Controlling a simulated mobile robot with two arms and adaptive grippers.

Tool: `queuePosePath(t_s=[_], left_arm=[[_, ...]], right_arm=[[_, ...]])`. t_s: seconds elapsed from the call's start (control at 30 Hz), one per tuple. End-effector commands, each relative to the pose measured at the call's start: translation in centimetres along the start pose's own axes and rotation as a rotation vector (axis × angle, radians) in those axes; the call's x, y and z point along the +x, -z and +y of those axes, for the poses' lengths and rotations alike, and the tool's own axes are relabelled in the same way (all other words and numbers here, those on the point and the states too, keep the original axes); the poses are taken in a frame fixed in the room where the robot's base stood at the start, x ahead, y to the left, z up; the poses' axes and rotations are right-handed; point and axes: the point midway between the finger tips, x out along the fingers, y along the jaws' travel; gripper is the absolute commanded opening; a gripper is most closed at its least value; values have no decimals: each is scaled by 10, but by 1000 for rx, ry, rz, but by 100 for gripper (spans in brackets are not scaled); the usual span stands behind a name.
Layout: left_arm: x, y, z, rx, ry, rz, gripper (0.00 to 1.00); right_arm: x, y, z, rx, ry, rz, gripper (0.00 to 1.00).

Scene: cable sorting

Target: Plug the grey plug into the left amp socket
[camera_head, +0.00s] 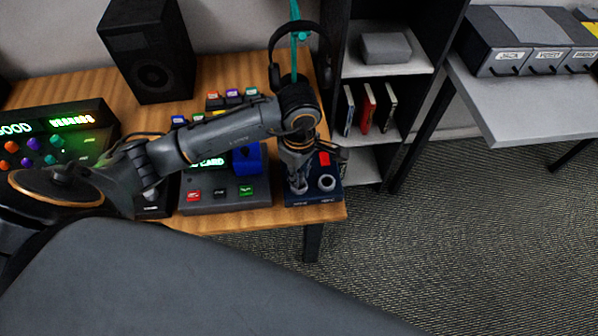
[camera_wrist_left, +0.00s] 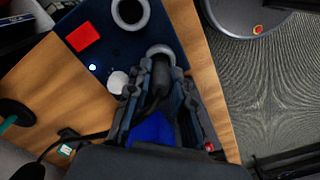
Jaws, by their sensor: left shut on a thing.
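The dark blue amp (camera_head: 335,196) stands at the table's right end, with two round light-rimmed sockets on top. The right socket (camera_head: 326,183) is bare and also shows in the left wrist view (camera_wrist_left: 119,16). My left gripper (camera_head: 297,172) is directly above the left socket and largely hides it in the head view. In the left wrist view the left socket's rim (camera_wrist_left: 153,50) shows just past the fingertips. My left gripper (camera_wrist_left: 160,76) is shut on the dark grey plug (camera_wrist_left: 159,74). The plug's tip overlaps the socket rim; I cannot tell how deep it sits. My right gripper is not in view.
A red patch (camera_head: 324,159) is on the amp's back part. A control box (camera_head: 222,198) with lit buttons and a blue piece (camera_head: 247,158) stand left of the amp. Headphones (camera_head: 274,72) hang behind. A shelf (camera_head: 382,66) is at the right. A cable (camera_wrist_left: 88,137) trails left.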

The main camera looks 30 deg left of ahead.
Motion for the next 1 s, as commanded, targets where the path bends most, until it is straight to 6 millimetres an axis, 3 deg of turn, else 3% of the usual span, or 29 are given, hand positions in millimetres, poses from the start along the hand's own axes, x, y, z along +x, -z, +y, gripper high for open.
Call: queuePosePath(t_s=[1.0], left_arm=[[0, 0, 0, 0, 0, 0, 0]], right_arm=[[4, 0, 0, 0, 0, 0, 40]])
